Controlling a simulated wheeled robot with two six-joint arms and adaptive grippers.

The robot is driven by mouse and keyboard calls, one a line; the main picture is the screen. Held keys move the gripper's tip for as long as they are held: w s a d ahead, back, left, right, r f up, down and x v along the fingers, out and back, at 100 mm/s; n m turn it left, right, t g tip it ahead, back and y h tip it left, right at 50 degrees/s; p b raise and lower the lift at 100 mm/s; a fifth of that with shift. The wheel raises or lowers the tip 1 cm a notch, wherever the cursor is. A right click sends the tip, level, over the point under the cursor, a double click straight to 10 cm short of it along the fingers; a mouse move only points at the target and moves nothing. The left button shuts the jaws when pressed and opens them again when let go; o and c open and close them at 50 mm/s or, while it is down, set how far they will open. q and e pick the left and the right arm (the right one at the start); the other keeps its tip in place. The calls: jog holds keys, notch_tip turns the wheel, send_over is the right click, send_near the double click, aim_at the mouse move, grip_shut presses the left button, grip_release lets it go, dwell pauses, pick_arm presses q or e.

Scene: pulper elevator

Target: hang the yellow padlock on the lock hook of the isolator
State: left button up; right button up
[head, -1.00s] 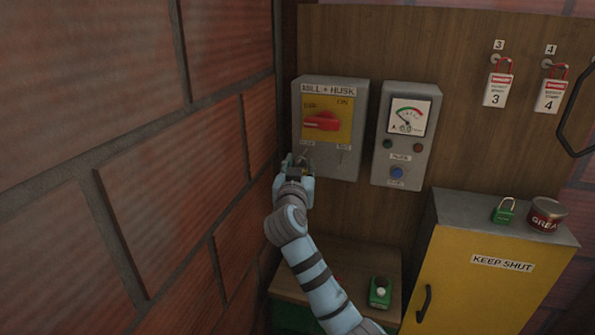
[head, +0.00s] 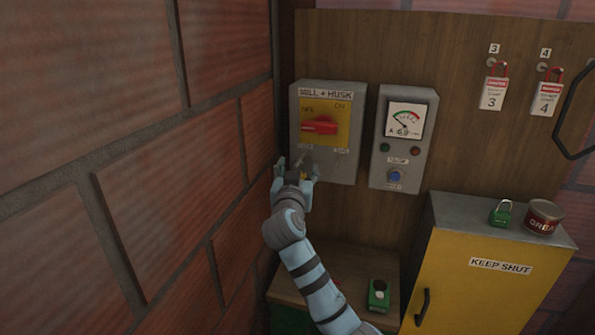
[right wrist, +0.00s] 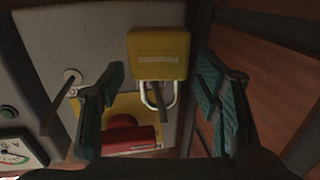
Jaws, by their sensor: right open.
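The isolator (head: 346,165) is a grey box marked MILL + HUSK, with a red handle (head: 320,125) on a yellow plate. The yellow padlock (right wrist: 158,52) shows in the right wrist view, its shackle toward the isolator's yellow plate. A dark bar, seemingly the lock hook (right wrist: 156,97), shows within the shackle loop; contact is hard to tell. My right gripper (head: 296,171) is open below the isolator's lower left. In the right wrist view its fingers stand apart on both sides of the padlock. In the head view only a yellow bit of the padlock (head: 303,176) shows. My left gripper is not in view.
A brick wall (head: 130,150) stands close on the left. A grey meter box (head: 405,180) is right of the isolator. A yellow cabinet (head: 475,290) at lower right bears a green padlock (head: 501,214) and a red tin (head: 543,217). Tagged red padlocks hang at upper right.

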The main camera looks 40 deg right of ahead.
jog(key=v, duration=1.2)
jog(key=s+a+f+n+g+y, duration=0.1)
jog(key=s+f+n+y, duration=0.15)
jog(key=f, duration=0.65)
jog(key=s+a+f+n+g+y, duration=0.2)
jog(key=s+f+y, duration=0.15)
jog(key=f, duration=0.55)
jog(key=s+a+f+n+g+y, duration=0.35)
jog(key=s+f, duration=0.35)
jog(key=s, duration=0.3)
jog(key=s+a+f+n+g+y, duration=0.2)
jog(key=s+a+f+g, duration=0.15)
jog(key=s+f, duration=0.55)
jog(key=s+d+f+b, duration=0.1)
jog(key=s+f, duration=0.1)
jog(key=f, duration=0.9)
jog(key=s+f, duration=0.3)
jog(key=f, duration=0.7)
jog(key=s+f+g, duration=0.1)
jog(key=s+f, duration=1)
jog(key=s, duration=0.1)
jog(key=shift+s+d+f+m+g+b, duration=0.3)
jog(key=shift+s+d+f+b, duration=0.05)
jog(key=shift+s, duration=0.05)
jog(key=shift+o, duration=0.6)
jog(key=shift+y, duration=0.25)
